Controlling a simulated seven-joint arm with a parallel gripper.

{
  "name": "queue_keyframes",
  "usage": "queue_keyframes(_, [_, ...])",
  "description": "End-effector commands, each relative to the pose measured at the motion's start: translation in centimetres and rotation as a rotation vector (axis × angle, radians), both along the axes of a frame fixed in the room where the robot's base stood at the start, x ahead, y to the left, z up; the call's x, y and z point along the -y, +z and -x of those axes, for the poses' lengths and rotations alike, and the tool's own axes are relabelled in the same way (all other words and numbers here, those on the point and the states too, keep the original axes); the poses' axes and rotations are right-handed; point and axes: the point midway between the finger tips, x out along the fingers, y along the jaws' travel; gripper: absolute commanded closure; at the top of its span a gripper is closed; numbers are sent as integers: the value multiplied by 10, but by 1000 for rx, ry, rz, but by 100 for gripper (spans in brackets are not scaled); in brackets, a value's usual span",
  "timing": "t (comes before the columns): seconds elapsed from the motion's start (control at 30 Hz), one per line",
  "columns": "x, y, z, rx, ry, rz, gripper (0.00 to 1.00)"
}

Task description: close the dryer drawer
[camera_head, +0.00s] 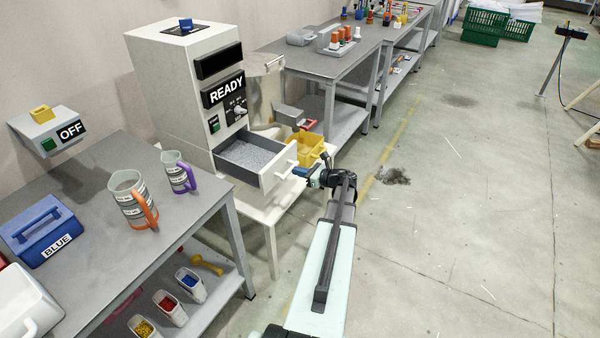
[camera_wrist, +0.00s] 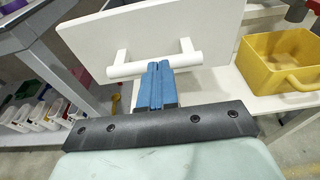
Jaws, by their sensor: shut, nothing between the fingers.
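The dryer (camera_head: 185,85) is a tall white cabinet with a READY panel. Its drawer (camera_head: 265,160) is pulled out and holds grey granules. In the wrist view the drawer's white front panel (camera_wrist: 145,35) fills the upper middle, with a white bar handle (camera_wrist: 125,70) across it. My gripper (camera_head: 298,171) is at the handle, in front of the drawer. Its blue fingers (camera_wrist: 158,68) are shut together with nothing between them. The fingertips overlap the bar in the wrist view; I cannot tell whether they touch it.
A yellow bin (camera_wrist: 280,60) stands right beside the drawer, on the white stand. A grey table (camera_head: 100,200) with jugs and a blue box is at the left. Another grey bench (camera_head: 330,62) stands behind.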

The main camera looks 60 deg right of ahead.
Motion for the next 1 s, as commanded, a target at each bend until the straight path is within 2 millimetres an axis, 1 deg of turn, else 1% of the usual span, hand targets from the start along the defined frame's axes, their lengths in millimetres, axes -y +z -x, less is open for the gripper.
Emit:
queue_keyframes(0.17, [1,0,-15,0,1,0,100])
queue_keyframes(0.27, [1,0,-35,1,3,-1,100])
queue_keyframes(0.37, [1,0,-60,2,4,0,100])
queue_keyframes(0.7, [2,-1,-160,1,4,-1,100])
queue_keyframes(0.8, [2,-1,-185,1,3,0,100])
queue_keyframes(0.9, [1,-1,-206,1,3,0,100])
queue_keyframes(1.0, [1,0,-221,0,2,0,100])
